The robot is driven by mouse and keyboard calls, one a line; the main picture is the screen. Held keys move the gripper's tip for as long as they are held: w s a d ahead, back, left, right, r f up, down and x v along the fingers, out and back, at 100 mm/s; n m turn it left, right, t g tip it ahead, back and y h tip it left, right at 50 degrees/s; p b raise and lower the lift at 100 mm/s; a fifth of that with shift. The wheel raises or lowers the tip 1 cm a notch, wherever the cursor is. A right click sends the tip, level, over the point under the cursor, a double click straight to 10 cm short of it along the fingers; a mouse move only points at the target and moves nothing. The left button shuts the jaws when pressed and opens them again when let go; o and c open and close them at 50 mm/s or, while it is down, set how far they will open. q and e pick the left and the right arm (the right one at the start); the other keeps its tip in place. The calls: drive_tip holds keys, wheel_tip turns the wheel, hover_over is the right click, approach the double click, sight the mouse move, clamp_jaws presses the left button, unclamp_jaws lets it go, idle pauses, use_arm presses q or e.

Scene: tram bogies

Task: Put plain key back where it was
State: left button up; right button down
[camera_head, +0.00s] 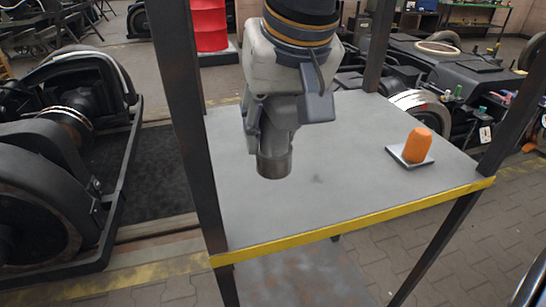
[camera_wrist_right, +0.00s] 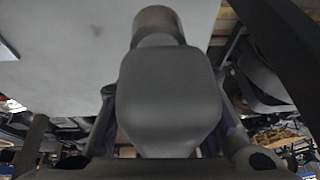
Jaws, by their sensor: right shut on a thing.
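My right gripper (camera_head: 285,112) is above the grey top of a metal table (camera_head: 345,185) and points down. It is shut on a grey metal piece with a round, cylinder-like lower end (camera_head: 274,160), which I take to be the plain key. The key's round end also shows at the top of the right wrist view (camera_wrist_right: 157,22). The key's upper part is hidden by the gripper. Whether its lower end touches the tabletop cannot be told. My left gripper is in neither view.
An orange, rounded object (camera_head: 417,146) stands on a small square plate (camera_head: 403,158) at the table's right. Dark posts (camera_head: 190,110) rise at the table's corners, and a yellow strip (camera_head: 350,222) edges its front. Bogie parts (camera_head: 65,150) stand at the left. Much of the tabletop is bare.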

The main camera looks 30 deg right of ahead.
drive_tip(key=shift+w+d+f, duration=0.9)
drive_tip(key=shift+w+f, duration=0.35)
drive_tip(key=shift+f, duration=0.55)
drive_tip(key=shift+w+d+f, duration=0.85)
drive_tip(key=shift+w+f, duration=0.45)
drive_tip(key=shift+f, duration=0.5)
drive_tip(key=shift+w+d+f, duration=0.9)
drive_tip(key=shift+w+f, duration=0.35)
drive_tip(key=shift+f, duration=0.55)
drive_tip(key=shift+f, duration=0.15)
drive_tip(key=c, duration=1.2)
unclamp_jaws()
drive_tip(key=shift+o, duration=0.2)
drive_tip(key=shift+r, duration=0.25)
drive_tip(key=v, duration=1.1)
drive_tip(key=shift+s+r, duration=0.25)
drive_tip(key=shift+r, duration=0.1)
